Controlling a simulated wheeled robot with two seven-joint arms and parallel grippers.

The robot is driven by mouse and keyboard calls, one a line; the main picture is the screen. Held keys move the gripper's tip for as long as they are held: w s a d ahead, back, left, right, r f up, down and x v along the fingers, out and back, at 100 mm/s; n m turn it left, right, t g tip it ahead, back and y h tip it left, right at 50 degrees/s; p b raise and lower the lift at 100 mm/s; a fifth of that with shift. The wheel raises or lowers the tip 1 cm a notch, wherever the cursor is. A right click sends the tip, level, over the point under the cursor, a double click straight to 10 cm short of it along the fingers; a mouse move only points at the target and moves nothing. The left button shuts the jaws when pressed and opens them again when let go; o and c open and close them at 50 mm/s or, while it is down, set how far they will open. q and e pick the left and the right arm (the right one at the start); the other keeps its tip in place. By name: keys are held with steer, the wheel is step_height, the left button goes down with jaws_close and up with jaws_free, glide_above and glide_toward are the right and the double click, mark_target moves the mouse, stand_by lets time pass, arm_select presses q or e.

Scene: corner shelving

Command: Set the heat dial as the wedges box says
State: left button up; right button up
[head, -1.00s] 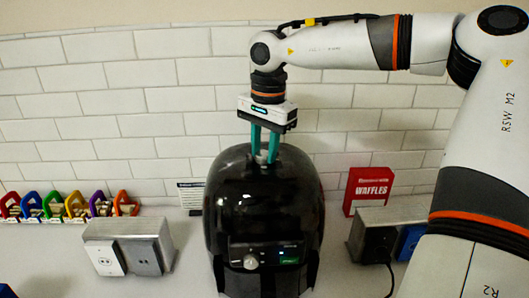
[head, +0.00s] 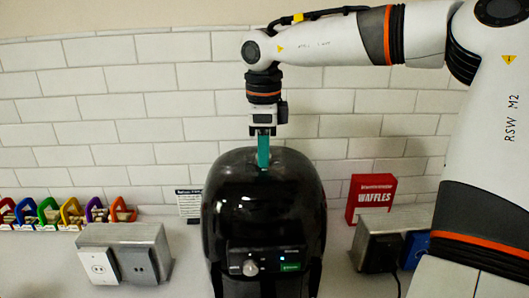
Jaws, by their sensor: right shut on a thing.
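A glossy black rounded appliance (head: 265,205) stands in the middle of the counter. A small front panel (head: 268,261) carries a pale round knob (head: 250,267), a blue light and a green display too small to read. My right gripper (head: 263,164) points straight down at the appliance's top. Its teal fingers are seen edge-on and shut on a small dial there, which the near finger now hides. I cannot read any marks around that dial. A red box (head: 370,198) reading "WAFFLES" stands behind at the right. No wedges box is recognisable. My left gripper is not in view.
A metal socket block (head: 125,250) stands left of the appliance, another (head: 385,238) with a plug and cord to the right. Several coloured clips (head: 72,212) line the wall at left. A small printed card (head: 190,203) stands behind the appliance.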

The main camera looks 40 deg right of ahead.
steer(key=m, duration=0.2)
steer(key=m+b, duration=0.1)
steer(key=m, duration=0.2)
steer(key=shift+w+r+m, duration=0.15)
steer(key=shift+m, duration=0.15)
steer(key=shift+r+m+g+b, duration=0.1)
steer(key=shift+m+g+b, duration=0.2)
steer(key=shift+m, duration=2)
steer(key=o, duration=1)
steer(key=shift+c, duration=0.2)
step_height(320, 180, up, 12)
steer(key=a, duration=0.1)
steer(key=shift+p, duration=0.3)
steer(key=shift+f, duration=0.2)
